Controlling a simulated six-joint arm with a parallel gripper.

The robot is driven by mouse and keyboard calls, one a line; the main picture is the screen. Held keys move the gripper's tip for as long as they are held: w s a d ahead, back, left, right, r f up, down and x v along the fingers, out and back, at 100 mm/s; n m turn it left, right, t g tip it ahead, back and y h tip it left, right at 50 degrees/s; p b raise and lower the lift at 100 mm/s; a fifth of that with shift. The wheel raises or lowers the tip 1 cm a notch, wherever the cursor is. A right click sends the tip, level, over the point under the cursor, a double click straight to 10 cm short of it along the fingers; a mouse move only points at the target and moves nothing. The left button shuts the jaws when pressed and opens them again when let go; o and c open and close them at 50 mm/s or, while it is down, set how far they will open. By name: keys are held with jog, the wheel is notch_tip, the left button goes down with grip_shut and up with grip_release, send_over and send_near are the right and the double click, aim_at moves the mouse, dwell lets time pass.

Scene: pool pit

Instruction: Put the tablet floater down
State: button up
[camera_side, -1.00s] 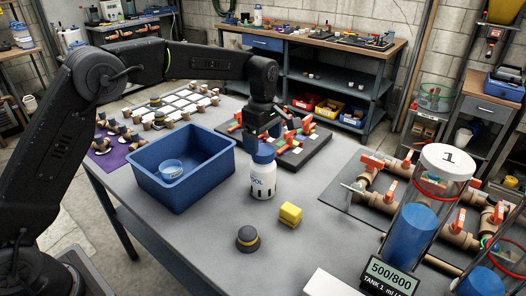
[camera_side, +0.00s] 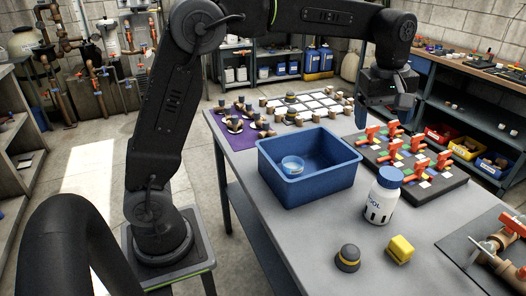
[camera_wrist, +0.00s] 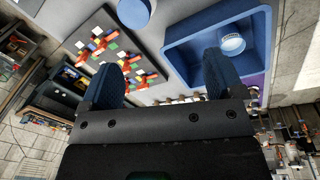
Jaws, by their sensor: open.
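The tablet floater (camera_side: 382,197) is a white container with a blue cap, lettering and dark slots near its base. It stands upright on the grey table, right of the blue bin. In the wrist view its round blue cap (camera_wrist: 134,12) shows at the top edge. My gripper (camera_side: 385,112) is open and empty, above and behind the floater and clear of it. In the wrist view the two blue-grey fingers of my gripper (camera_wrist: 163,78) are spread with nothing between them.
A dark board (camera_side: 437,187) with red-handled parts lies behind the floater. A yellow block (camera_side: 400,249) and a dark knob (camera_side: 347,257) stand in front. Pipework (camera_side: 497,258) is at right.

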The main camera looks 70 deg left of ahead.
jog(key=s+a+r+m+t, duration=0.2)
jog(key=s+m, duration=0.5)
jog(key=s, duration=0.8)
jog(key=s+f+m+t, duration=0.1)
jog(key=s+f+m, duration=0.2)
jog(key=s, duration=0.2)
jog(key=s+a+f+m+t, duration=0.1)
jog(key=s+f+m, duration=0.2)
jog(key=s, duration=0.3)
jog(key=shift+s+m, duration=0.25)
jog(key=shift+m, duration=0.15)
